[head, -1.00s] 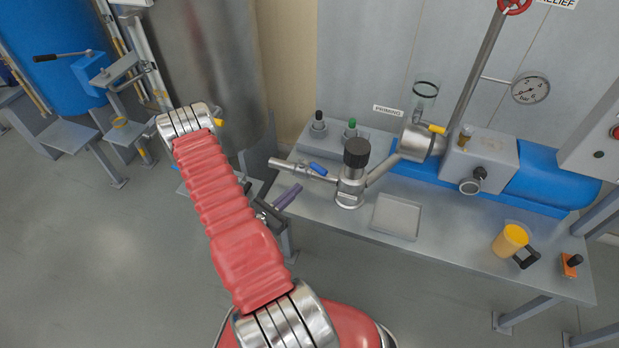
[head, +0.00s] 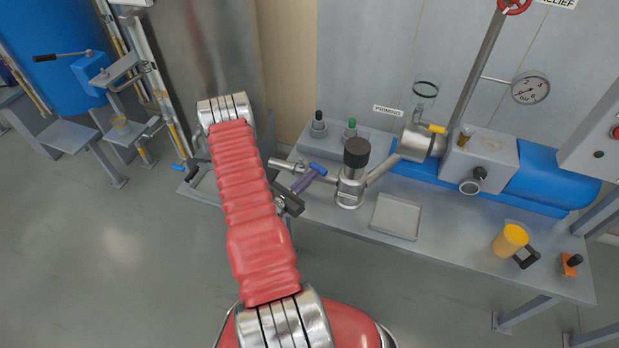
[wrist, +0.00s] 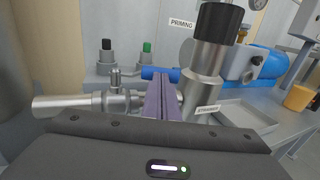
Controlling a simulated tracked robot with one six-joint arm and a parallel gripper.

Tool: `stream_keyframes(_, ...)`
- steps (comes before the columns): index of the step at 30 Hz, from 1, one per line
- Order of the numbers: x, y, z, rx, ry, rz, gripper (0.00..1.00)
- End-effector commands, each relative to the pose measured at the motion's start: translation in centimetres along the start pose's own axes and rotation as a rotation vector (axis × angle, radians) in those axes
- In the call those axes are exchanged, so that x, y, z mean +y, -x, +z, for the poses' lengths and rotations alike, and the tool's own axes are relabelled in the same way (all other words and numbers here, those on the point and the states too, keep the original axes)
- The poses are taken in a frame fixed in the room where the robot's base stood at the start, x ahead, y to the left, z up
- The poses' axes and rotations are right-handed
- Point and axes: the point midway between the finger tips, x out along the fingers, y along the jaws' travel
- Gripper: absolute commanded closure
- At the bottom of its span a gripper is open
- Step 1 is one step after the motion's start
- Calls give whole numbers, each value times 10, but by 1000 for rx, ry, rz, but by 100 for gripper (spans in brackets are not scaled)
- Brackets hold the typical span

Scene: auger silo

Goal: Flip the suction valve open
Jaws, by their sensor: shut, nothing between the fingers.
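The suction valve's blue lever (head: 318,169) sits on the steel suction pipe (head: 283,165), left of the black-capped strainer (head: 356,165). In the wrist view the blue lever (wrist: 160,74) lies roughly along the pipe (wrist: 75,104), on a small stem. My gripper (head: 315,176) is shut and empty, with its purple fingers pointing up at the lever. In the wrist view my gripper's fingertips (wrist: 162,80) are right in front of the lever and hide part of it and of the pipe. I cannot tell whether they touch it.
A box with black and green knobs (head: 345,143) stands behind the pipe. A grey tray (head: 396,217) and a yellow mug (head: 510,240) are on the bench to the right. A blue pump (head: 545,178) lies along the back.

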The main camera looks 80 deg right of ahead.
Motion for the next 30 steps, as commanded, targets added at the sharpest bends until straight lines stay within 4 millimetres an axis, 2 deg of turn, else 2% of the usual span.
stream_keyframes(8,1,-4,0,0,-1,-1,100)
stream_keyframes(17,-6,-28,0,0,0,-6,100)
stream_keyframes(30,-7,-30,0,0,-3,-9,100)
